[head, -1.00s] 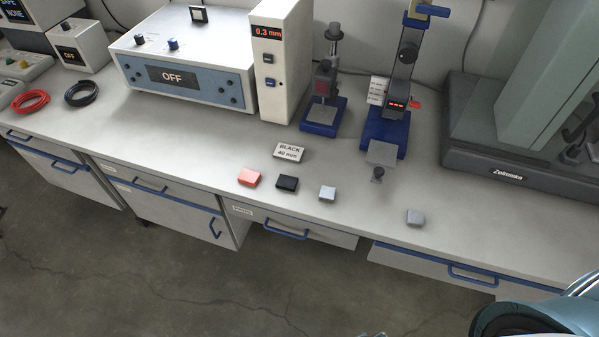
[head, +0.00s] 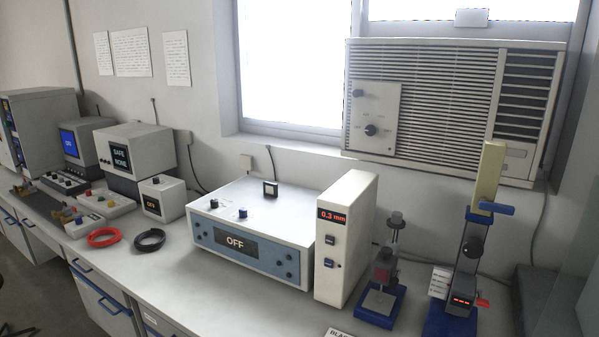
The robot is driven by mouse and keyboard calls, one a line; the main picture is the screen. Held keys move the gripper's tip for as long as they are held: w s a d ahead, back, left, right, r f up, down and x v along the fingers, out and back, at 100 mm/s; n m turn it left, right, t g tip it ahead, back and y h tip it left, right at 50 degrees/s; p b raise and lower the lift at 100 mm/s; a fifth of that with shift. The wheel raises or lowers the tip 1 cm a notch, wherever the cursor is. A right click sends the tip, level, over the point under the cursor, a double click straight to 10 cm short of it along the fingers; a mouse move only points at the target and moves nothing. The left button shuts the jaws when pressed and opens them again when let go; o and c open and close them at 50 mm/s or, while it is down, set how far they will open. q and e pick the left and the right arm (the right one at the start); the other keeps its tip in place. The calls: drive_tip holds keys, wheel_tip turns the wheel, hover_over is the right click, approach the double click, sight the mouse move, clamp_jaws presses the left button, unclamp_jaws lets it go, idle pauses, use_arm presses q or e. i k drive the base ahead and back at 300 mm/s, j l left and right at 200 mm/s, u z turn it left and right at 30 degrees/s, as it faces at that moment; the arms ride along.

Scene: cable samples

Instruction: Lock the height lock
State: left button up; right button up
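A tall test stand (head: 474,248) with a dark column on a blue base is at the right of the head view. It has a blue lever (head: 497,208) pointing right near its top, a round black knob (head: 473,247) on the column and a small red lever (head: 482,303) low on its right side. I cannot tell which of these is the height lock. A smaller stand (head: 385,270) with a blue base and a dark knob on top is to its left. The lower edge of the picture cuts off the tall stand's base. Neither of my grippers is in view.
A cream tower (head: 345,240) reading 0.3 mm and a blue-fronted box (head: 243,243) reading OFF stand left of the stands. Red (head: 103,237) and black (head: 149,240) cable coils lie left.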

sight(484, 204)
drive_tip(key=l+z, duration=0.15)
drive_tip(key=z, duration=0.2)
drive_tip(key=i+l+z, duration=0.1)
drive_tip(key=z, duration=0.25)
drive_tip(key=i+z, duration=0.1)
drive_tip(key=z, duration=0.25)
